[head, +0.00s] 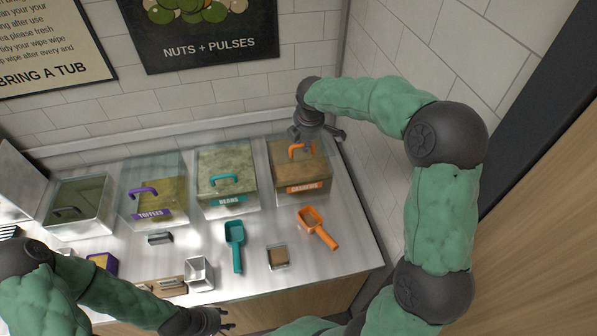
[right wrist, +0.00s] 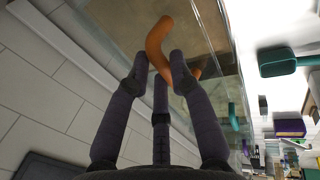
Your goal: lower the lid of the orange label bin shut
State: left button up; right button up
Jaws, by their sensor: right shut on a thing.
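The orange label bin (head: 303,187) is the clear bin at the right end of the row, holding brown contents. Its orange handle (head: 302,149) sits further above the label than on the neighbouring bins, so the clear lid looks partly raised; the exact angle is hard to tell. My right gripper (head: 314,134) is at this handle. My left gripper (head: 221,320) is low at the front edge, fingers apart and empty, far from the bin.
The teal label bin (head: 228,201) and purple label bin (head: 150,214) stand to the left. An orange scoop (head: 318,228), a teal scoop (head: 235,245) and a small square tub (head: 277,257) lie in front. The tiled wall is close behind and right.

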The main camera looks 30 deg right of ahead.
aim_at(306, 157)
jog(key=f+b, duration=0.1)
jog(key=s+f+b, duration=0.1)
jog(key=f, duration=0.1)
jog(key=s+f+b, duration=0.1)
jog(key=shift+a+f+b, duration=0.25)
jog(key=shift+f+b, duration=0.15)
jog(key=shift+s+f, duration=0.1)
